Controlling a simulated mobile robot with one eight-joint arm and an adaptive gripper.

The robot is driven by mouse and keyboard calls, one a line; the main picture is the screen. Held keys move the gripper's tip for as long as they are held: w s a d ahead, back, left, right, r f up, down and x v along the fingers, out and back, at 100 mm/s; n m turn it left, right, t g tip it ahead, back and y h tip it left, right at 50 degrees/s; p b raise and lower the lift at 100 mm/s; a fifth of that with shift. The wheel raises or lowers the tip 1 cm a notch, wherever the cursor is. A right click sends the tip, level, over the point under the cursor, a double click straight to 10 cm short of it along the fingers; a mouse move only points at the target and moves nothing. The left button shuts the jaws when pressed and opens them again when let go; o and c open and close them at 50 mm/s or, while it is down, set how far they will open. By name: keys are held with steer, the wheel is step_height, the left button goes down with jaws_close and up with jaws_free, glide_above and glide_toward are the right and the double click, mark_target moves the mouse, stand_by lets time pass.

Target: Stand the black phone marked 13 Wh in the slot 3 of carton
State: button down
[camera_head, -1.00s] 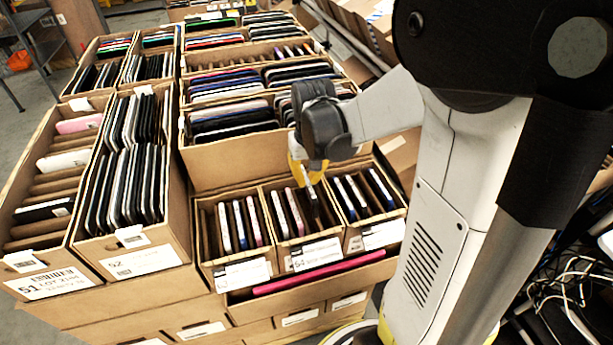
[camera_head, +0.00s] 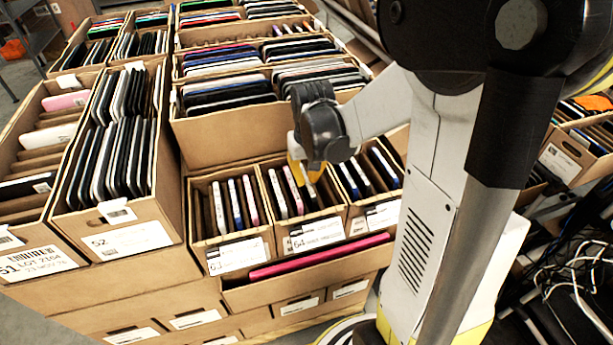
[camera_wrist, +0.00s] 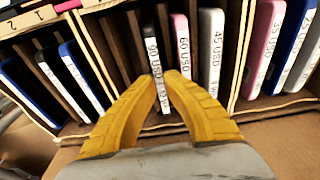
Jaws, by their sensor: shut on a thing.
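My gripper (camera_head: 303,174) is over the middle of three small open cartons in the head view. In the wrist view its yellow fingers (camera_wrist: 163,90) are shut on a narrow dark phone (camera_wrist: 155,55) with a white edge label. The label reads 90 USD, with what looks like 13 W lower down; the fingers hide part of it. The phone stands about upright among the dividers of the middle carton (camera_head: 296,228). I cannot tell whether it rests on the bottom. Tags on the rim at the wrist view's upper left look like 1 and 2; no slot 3 tag is readable.
A pink phone (camera_wrist: 182,45) marked 60 USD and a white phone (camera_wrist: 210,50) marked 45 USD stand close to the right of the held phone. Blue phones (camera_wrist: 85,75) fill slots at the left. A pink flat item (camera_head: 320,256) lies in front of the cartons.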

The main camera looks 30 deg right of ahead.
steer(key=shift+f, duration=0.3)
stand_by(0.5)
stand_by(0.3)
steer(key=c, duration=1.5)
jaws_free()
steer(key=shift+c, duration=0.2)
step_height(320, 180, up, 21)
steer(key=s+p, duration=0.1)
steer(key=p, duration=0.6)
steer(key=shift+s+a, duration=0.25)
steer(key=shift+s, duration=0.15)
